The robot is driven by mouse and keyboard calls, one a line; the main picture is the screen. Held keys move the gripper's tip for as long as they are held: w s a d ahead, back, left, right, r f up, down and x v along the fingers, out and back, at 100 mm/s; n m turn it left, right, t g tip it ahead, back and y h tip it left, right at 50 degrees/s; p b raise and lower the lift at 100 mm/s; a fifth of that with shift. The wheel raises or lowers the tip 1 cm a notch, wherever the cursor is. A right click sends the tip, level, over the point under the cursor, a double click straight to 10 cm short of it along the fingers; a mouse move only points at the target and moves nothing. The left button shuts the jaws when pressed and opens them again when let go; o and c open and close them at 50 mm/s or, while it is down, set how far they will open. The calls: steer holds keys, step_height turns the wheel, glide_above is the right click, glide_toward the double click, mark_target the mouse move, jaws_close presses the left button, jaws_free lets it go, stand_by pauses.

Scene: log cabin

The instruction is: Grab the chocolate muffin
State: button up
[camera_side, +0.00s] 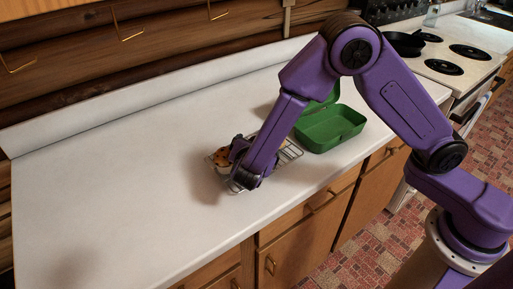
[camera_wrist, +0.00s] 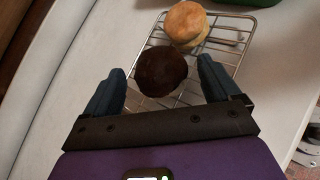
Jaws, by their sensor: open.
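The chocolate muffin (camera_wrist: 160,72) is dark brown and round, sitting on a wire rack (camera_wrist: 241,57) in the wrist view. My gripper (camera_wrist: 163,75) is open, with one blue finger on each side of the muffin and visible gaps to it. The fingers look low, near the rack; their exact height is hard to tell. In the side view my gripper (camera_side: 240,180) is down at the rack's near end. I cannot make out the chocolate muffin there; the gripper seems to hide it.
A golden-brown baked item (camera_wrist: 187,22) sits on the rack close beyond the chocolate muffin. An open green container (camera_side: 330,128) stands right of the rack on the white counter (camera_side: 120,170). The counter's left side is clear. A pan (camera_side: 405,42) sits on the stove.

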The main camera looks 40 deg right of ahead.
steer(key=shift+w+d+f, duration=0.1)
steer(key=shift+w+d, duration=0.05)
steer(key=c, duration=0.7)
steer(key=shift+o, duration=0.2)
